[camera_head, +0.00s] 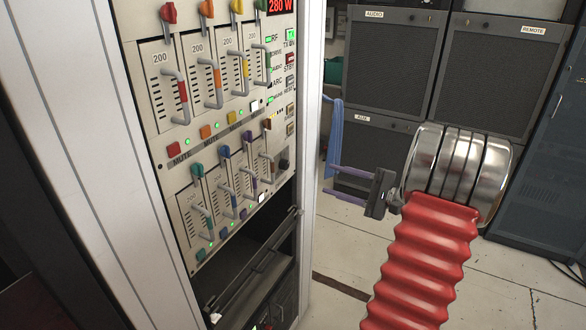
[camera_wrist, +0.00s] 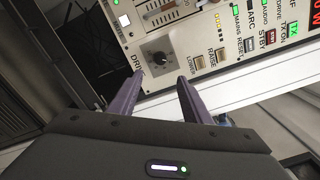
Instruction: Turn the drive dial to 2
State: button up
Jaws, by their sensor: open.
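The drive dial (camera_wrist: 160,58) is a small black round knob on the beige rack panel, with a partly readable "DRIV" label beside it in the wrist view. Its pointer setting is too small to read. In the head view it is a dark knob (camera_head: 284,164) at the panel's lower right. My gripper (camera_wrist: 160,80) is open and empty. Its two purple fingers point toward the panel, with the dial between and beyond the tips in the wrist view. In the head view my gripper (camera_head: 331,180) is right of the rack's white frame, apart from the dial.
Coloured slider handles (camera_head: 180,90) stick out from the panel left of the dial. RAISE and LOWER buttons (camera_wrist: 197,62) sit close to the dial. Below is an open dark bay with a sloping rail (camera_head: 252,275). The white rack post (camera_head: 312,120) stands beside the panel.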

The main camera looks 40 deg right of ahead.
aim_at(287, 166)
dwell(0.4)
jog(key=x, duration=1.3)
jog(key=shift+w, duration=0.4)
jog(key=shift+c, duration=0.6)
jog(key=shift+a+f, duration=0.1)
jog(key=c, duration=0.9)
